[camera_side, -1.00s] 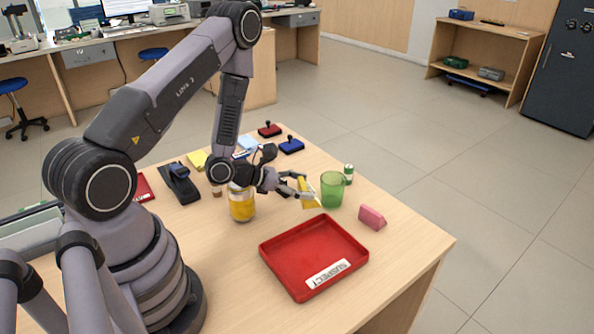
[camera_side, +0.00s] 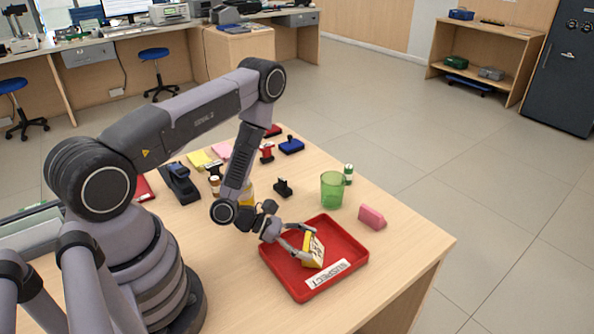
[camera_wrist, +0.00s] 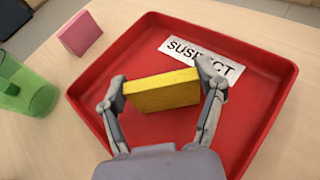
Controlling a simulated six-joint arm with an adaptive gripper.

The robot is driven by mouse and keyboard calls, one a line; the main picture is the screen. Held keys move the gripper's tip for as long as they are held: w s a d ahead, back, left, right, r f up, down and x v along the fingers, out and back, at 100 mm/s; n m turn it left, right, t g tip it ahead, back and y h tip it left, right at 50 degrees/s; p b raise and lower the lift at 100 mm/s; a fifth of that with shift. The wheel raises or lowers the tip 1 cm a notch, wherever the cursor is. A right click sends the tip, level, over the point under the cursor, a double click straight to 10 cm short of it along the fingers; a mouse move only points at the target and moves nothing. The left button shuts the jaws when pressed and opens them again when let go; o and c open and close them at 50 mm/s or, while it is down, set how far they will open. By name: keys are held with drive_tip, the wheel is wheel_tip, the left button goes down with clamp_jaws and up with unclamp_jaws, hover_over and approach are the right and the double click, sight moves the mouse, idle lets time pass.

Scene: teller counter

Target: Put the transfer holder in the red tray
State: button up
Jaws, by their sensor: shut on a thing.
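The transfer holder is a yellow block-like piece (camera_side: 314,250) with dark marks on one face in the side view. It also shows as a yellow bar in the wrist view (camera_wrist: 163,92). My gripper (camera_side: 308,249) is shut on it, one finger at each end. The red tray (camera_side: 281,279) has low walls and a white label reading SUSPECT (camera_wrist: 201,60). The holder is over the inside of the tray, within its walls. I cannot tell whether it touches the tray floor.
A green mug (camera_side: 332,190) stands just behind the tray. A pink block (camera_side: 372,217) lies right of it. A small green-and-white can (camera_side: 348,174) is behind the mug. Stamps, ink pads and sticky notes fill the back of the table. The front right corner is clear.

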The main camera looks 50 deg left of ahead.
drive_tip(key=shift+f, duration=0.1)
drive_tip(key=o, duration=1.2)
drive_tip(key=shift+c, duration=0.2)
